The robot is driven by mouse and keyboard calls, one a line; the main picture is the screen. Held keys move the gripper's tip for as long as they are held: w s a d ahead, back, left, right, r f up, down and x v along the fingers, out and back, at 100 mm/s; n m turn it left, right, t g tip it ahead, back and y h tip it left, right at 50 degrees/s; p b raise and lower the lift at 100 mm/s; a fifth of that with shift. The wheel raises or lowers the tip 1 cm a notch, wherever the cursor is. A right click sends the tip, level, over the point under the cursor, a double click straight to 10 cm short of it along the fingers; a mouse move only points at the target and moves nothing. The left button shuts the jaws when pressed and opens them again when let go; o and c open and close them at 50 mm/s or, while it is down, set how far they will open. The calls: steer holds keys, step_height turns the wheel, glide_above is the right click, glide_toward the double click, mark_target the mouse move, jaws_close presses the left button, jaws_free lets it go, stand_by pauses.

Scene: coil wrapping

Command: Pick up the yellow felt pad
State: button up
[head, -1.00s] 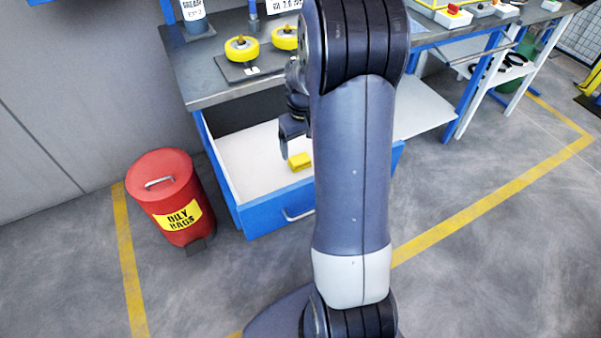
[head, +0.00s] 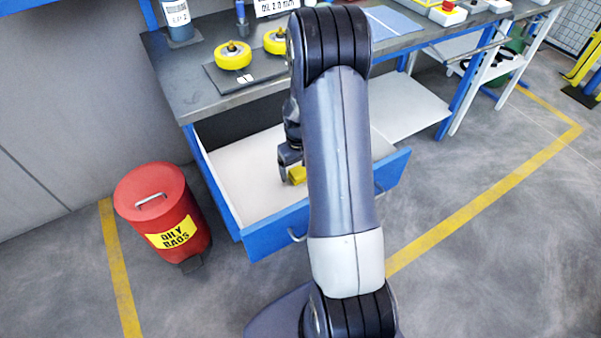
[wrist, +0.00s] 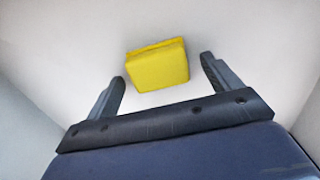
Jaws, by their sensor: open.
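The yellow felt pad (head: 297,174) lies on the white floor of the open blue drawer (head: 262,228). In the wrist view the yellow felt pad (wrist: 158,66) is a small block just ahead of my fingertips, roughly centred between them. My gripper (wrist: 163,70) is open and empty, with one finger to each side of the pad's near end. In the head view my gripper (head: 288,170) is down inside the drawer beside the pad, and my arm hides part of the drawer.
The drawer's walls surround my gripper. The grey bench top (head: 185,85) lies above the drawer, with yellow wheels (head: 233,55) on a dark plate. A red oily-rags bin (head: 163,212) stands on the floor at left. The drawer floor around the pad is clear.

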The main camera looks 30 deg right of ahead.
steer(key=shift+c, duration=0.4)
steer(key=c, duration=1)
